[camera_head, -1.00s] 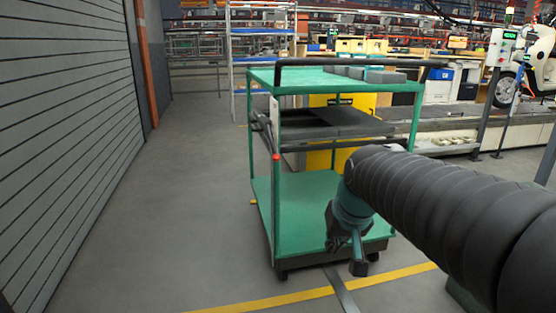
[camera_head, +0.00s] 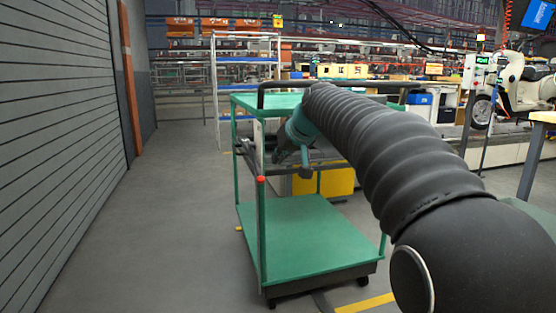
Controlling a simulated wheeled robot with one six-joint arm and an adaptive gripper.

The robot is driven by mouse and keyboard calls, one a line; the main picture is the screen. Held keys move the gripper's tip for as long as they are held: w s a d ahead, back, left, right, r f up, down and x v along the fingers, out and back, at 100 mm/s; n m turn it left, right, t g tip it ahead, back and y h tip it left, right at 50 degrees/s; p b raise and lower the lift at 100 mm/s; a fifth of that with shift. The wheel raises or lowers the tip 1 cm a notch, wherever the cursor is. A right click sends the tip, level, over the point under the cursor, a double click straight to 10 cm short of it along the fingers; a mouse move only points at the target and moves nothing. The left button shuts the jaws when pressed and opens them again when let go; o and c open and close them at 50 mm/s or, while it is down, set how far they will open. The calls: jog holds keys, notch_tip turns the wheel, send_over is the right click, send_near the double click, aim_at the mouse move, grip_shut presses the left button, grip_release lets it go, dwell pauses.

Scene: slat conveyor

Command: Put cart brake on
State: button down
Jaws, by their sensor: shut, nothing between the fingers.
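A green cart (camera_head: 300,235) stands ahead of me, with a green lower deck, a green top shelf and a black handle bar (camera_head: 350,84) along its near top edge. An upright rod with a red knob (camera_head: 260,179) stands at its near left corner and looks like the brake lever. My gripper (camera_head: 292,162) is shut and empty. My arm hides part of the top shelf and the cart's right side.
A grey slatted shutter wall (camera_head: 60,130) runs along the left, with an orange post (camera_head: 130,80). A blue-and-white rack (camera_head: 247,90) and a yellow bin (camera_head: 325,182) stand behind the cart. The floor between wall and cart is clear. A table leg (camera_head: 530,160) stands at the right.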

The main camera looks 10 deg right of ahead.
aim_at(262, 178)
jog(key=b+x, duration=0.1)
jog(key=x, duration=1)
jog(key=shift+w+f, duration=0.15)
jog(key=shift+w, duration=0.05)
jog(key=f, duration=0.1)
jog(key=w+f, duration=0.1)
jog(key=f, duration=0.1)
jog(key=shift+a+b, duration=0.1)
jog(key=shift+b, duration=0.25)
